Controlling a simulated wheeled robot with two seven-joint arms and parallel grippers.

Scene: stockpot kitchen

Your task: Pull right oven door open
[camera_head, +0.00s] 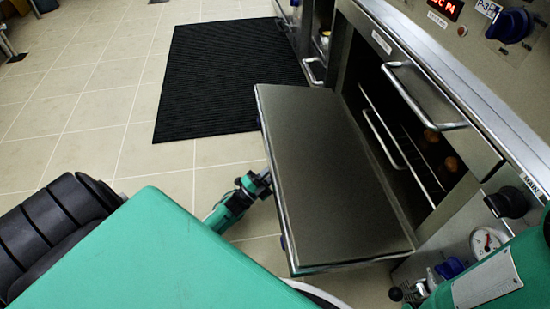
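The oven door (330,180) is a flat steel panel. It stands swung down, hinged along its lower edge at the oven, with its inner face up and sloping. The oven cavity (440,175) behind it is uncovered, with wire racks and some round brown items inside. My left gripper (264,183) is at the door's free outer edge, on the left side. Its fingertips are partly hidden by the door, so I cannot tell whether they are open or shut or touching it. The door's outer face and any handle there are hidden. My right gripper is out of view.
A steel bar handle (425,97) sits on the panel above the cavity. Knobs, a red display (445,8) and a gauge (486,242) are on the oven front.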

